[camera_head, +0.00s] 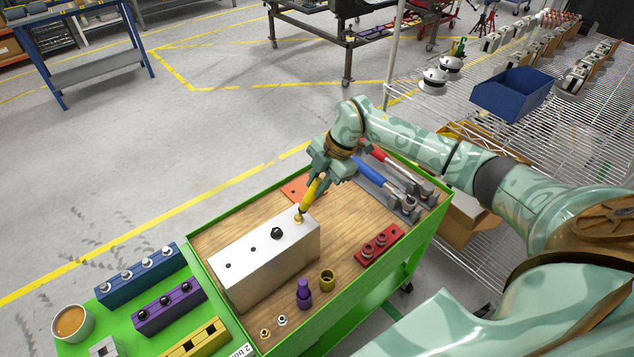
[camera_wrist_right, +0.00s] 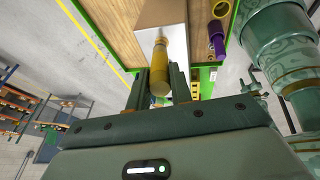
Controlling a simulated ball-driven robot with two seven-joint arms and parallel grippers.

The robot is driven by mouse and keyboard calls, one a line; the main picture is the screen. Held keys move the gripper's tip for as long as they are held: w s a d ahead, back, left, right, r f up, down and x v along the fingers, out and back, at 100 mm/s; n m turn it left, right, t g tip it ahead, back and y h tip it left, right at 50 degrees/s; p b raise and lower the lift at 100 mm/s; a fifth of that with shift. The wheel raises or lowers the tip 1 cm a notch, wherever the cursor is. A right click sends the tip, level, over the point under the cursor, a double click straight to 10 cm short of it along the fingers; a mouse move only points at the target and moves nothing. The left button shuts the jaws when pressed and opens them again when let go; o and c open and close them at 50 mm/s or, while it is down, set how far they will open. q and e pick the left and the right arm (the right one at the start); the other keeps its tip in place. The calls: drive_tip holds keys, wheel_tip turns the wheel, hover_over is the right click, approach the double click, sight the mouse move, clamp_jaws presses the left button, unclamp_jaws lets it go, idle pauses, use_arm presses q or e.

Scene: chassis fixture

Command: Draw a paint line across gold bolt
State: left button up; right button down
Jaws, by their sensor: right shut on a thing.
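My right gripper (camera_head: 319,172) is shut on a yellow paint marker (camera_head: 309,194), which it holds tilted with its tip downward. The tip is at the gold bolt (camera_head: 298,218) on the top face of a silver block (camera_head: 262,264), near its right end. I cannot tell whether the tip touches the bolt, and no paint line can be made out. A black bolt (camera_head: 276,233) and two dark holes are farther left on the block. In the right wrist view the marker (camera_wrist_right: 160,72) lies between the fingers and hides the bolt. My left gripper is not in view.
The block stands on a green cart (camera_head: 196,240) with a wooden top. Purple and yellow sockets (camera_head: 327,280) stand in front of it. A red holder (camera_head: 379,246) and red- and blue-handled tools (camera_head: 371,171) are to the right. Blue, purple and yellow bolt racks (camera_head: 139,277) are at left.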

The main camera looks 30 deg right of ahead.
drive_tip(key=shift+s+a+f+p, duration=0.1)
drive_tip(key=shift+a+p, duration=0.3)
drive_tip(key=shift+a, duration=0.15)
idle(0.4)
wheel_tip(320, 180, up, 6)
drive_tip(key=p, duration=0.6)
idle(0.4)
